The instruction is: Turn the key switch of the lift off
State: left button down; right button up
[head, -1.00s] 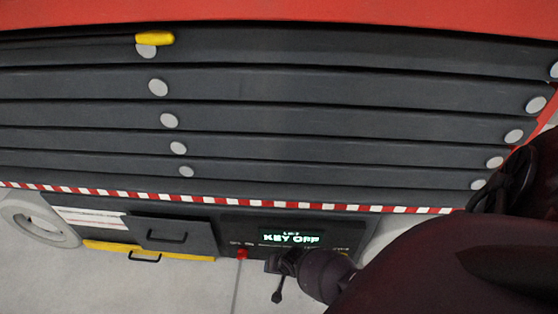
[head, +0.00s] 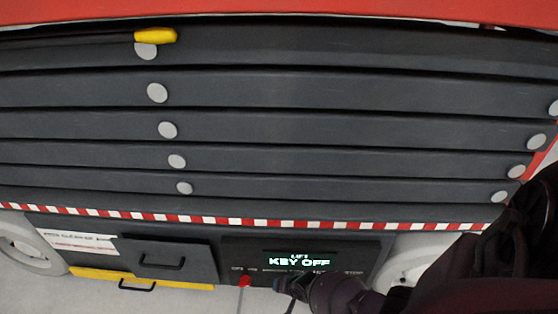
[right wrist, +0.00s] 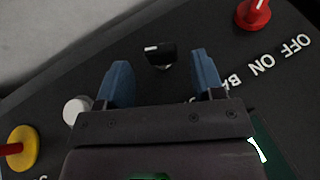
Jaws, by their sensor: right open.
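The red key switch (head: 244,282) sits at the panel's lower edge, left of my right gripper (head: 287,286). In the right wrist view the red switch (right wrist: 253,14) shows a white mark and stands beside the printed words OFF and ON. My right gripper (right wrist: 160,85) is open, with two blue fingers apart and empty. A black knob (right wrist: 160,54) is just beyond the gap between the fingertips. My left gripper is not in view.
In the right wrist view a white button (right wrist: 76,110) lies by the left finger, and a yellow-ringed red button (right wrist: 20,148) is at the lower left. A grey box with a handle (head: 165,262) is left of the panel. The lift's dark folded slats (head: 330,120) fill the head view.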

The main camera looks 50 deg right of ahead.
jog(key=shift+w+f+b, duration=0.25)
jog(key=shift+f+b, duration=0.15)
jog(key=shift+f, duration=0.45)
pick_arm(q)
jog(key=shift+a+f+t, duration=0.1)
jog(key=shift+a+t, duration=0.05)
jog(key=shift+t, duration=0.15)
pick_arm(e)
jog(key=shift+w, duration=0.3)
